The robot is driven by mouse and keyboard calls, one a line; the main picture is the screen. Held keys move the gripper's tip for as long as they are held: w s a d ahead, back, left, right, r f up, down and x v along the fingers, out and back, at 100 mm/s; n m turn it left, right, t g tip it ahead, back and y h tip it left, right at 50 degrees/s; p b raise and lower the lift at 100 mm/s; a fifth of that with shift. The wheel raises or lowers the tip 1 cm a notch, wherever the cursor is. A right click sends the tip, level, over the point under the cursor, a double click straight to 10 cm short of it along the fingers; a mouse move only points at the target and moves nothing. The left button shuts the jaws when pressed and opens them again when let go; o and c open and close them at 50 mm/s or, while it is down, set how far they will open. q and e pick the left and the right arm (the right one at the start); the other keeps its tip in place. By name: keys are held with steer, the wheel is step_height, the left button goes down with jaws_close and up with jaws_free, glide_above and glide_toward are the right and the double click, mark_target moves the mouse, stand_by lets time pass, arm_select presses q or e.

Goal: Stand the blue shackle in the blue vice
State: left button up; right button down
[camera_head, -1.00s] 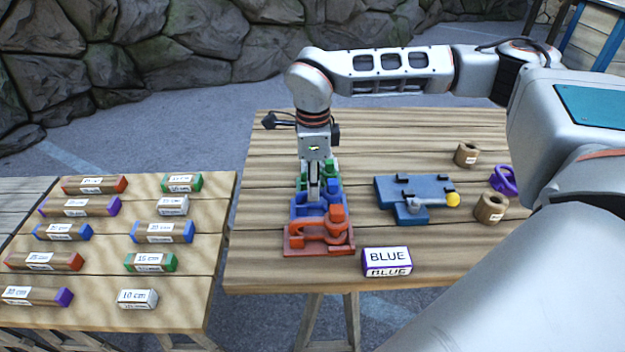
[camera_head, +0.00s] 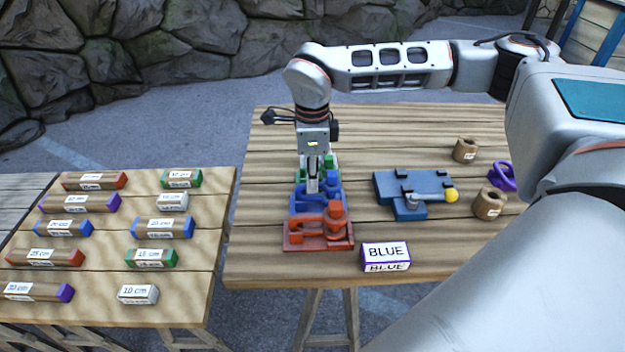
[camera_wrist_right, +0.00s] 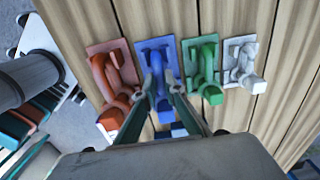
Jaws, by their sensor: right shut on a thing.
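The blue shackle (camera_head: 328,197) is in a row of coloured shackles on flat plates, between the red and green ones. My right gripper (camera_head: 312,187) points down onto it and is shut on it; the shackle is still at its blue plate. The right wrist view shows the fingers (camera_wrist_right: 163,92) at the near part of the blue shackle (camera_wrist_right: 158,62). The fingers hide part of it. The blue vice (camera_head: 427,185) lies to the right on the same table, with a yellow-knobbed handle (camera_head: 451,195). My left gripper is not in view.
The red shackle (camera_head: 320,219) stands close in front, the green one (camera_wrist_right: 208,85) and white one (camera_wrist_right: 246,67) beyond. A BLUE sign block (camera_head: 386,256) is at the front edge. Wooden rings (camera_head: 489,204) and a purple shackle (camera_head: 502,177) are right. Labelled bars fill the left table.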

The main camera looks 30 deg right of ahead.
steer(key=shift+r+p, duration=1.55)
steer(key=shift+r, duration=0.45)
steer(key=shift+r, duration=0.15)
